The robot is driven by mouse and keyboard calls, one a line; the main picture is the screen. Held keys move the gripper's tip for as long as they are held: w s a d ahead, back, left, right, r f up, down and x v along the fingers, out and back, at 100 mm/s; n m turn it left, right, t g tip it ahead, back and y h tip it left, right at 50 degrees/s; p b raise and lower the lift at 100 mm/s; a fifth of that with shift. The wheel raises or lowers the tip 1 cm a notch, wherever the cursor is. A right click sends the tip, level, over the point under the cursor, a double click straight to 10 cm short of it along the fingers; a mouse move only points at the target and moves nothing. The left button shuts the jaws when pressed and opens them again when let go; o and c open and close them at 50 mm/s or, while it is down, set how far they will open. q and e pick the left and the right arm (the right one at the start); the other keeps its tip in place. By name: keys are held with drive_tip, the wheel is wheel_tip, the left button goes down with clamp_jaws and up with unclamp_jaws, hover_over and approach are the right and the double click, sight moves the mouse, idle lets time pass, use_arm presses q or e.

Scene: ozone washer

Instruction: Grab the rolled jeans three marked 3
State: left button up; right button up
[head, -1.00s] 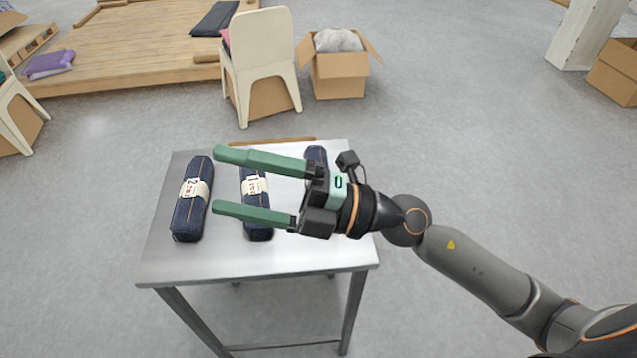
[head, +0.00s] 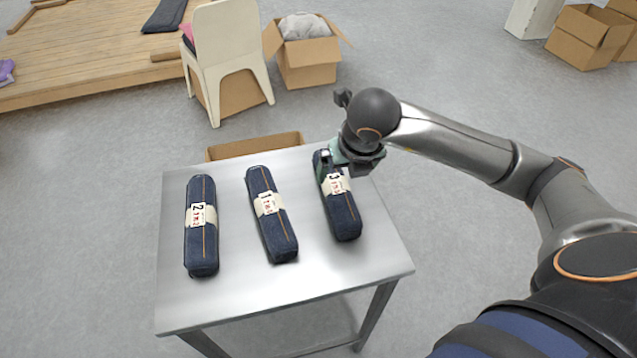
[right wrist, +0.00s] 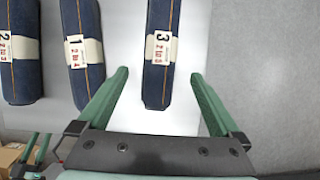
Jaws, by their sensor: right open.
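The rolled jeans marked 3 (head: 343,212) lie on the right side of a metal table, dark blue with a white numbered band. They also show in the right wrist view (right wrist: 156,85), between the lines of my open fingers. My right gripper (head: 335,165) is over their far end in the head view, partly hidden by its own wrist. In the right wrist view its green fingers (right wrist: 160,88) are open and spread either side of the roll's end. Contact cannot be told.
The rolled jeans marked 1 (head: 271,215) and marked 2 (head: 202,228) lie to the left on the metal table (head: 300,290). An open cardboard box (head: 255,146) is behind the table. A white chair (head: 228,55) and another box (head: 307,66) stand farther back.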

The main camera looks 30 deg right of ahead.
sight(337, 185)
drive_tip(key=x, duration=0.6)
drive_tip(key=shift+d, duration=0.2)
drive_tip(key=shift+w+p+x, duration=0.15)
drive_tip(key=shift+p+x, duration=0.2)
drive_tip(key=shift+x, duration=1.25)
drive_tip(key=shift+w+p+x, duration=0.2)
drive_tip(key=shift+p+x, duration=0.15)
drive_tip(key=shift+x, duration=1.25)
drive_tip(key=shift+r, duration=0.15)
drive_tip(key=shift+c, duration=0.4)
drive_tip(key=shift+r, duration=0.1)
clamp_jaws()
